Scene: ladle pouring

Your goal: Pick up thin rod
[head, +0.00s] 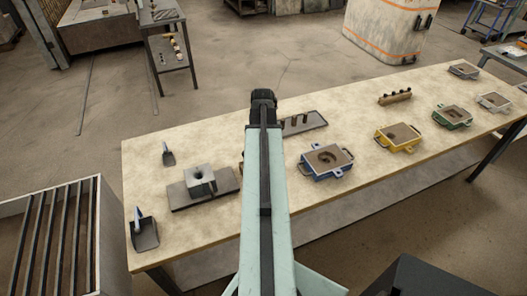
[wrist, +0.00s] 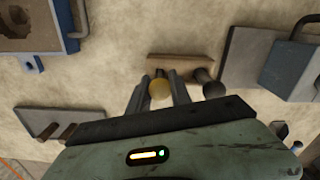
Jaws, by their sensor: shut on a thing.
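In the wrist view, my gripper (wrist: 160,92) is shut on a rod (wrist: 160,89), seen nearly end-on with a round yellow end between the two fingers. A wooden block (wrist: 188,61) lies just beyond it. A second, dark rod (wrist: 210,84) stands right of the fingers, apart from them. I cannot tell whether the held rod is still in the block. In the head view my arm hides the gripper and most of the block.
On the table (head: 340,205), a blue mould box (head: 327,162) stands right of my arm and a grey block on a plate (head: 200,181) left of it. A dark tray with short rods (head: 303,123) lies behind. Yellow (head: 397,138) and green (head: 452,117) boxes stand farther right.

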